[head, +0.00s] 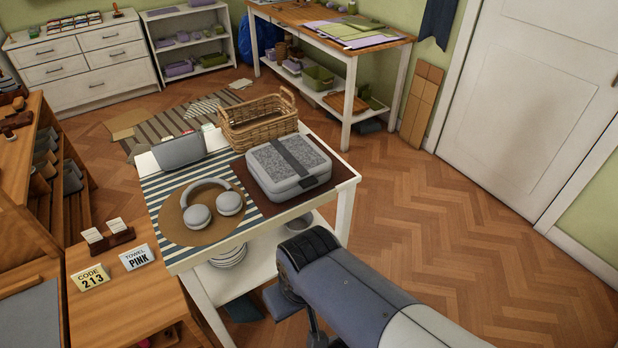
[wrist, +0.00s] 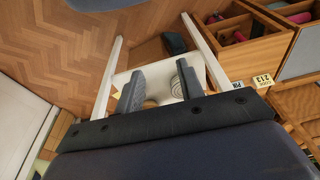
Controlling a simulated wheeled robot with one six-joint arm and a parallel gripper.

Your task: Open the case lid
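The case (head: 287,168) is a light grey box with a speckled felt-like lid and a dark strap across it. It lies shut on a brown mat (head: 262,204) on the white table, in the head view. My gripper (wrist: 160,82) shows in the wrist view with its two dark fingers apart and nothing held between them. In the head view my arm comes in from the lower right, and its end is in front of the table's near side, below and apart from the case. The case is not seen in the wrist view.
Headphones (head: 213,202) on a round mat, a grey speaker-like object (head: 178,152) and a wicker basket (head: 258,123) surround the case. White plates (head: 228,257) sit on the lower shelf. A wooden unit with sign cards (head: 138,257) stands left. Floor to the right is clear.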

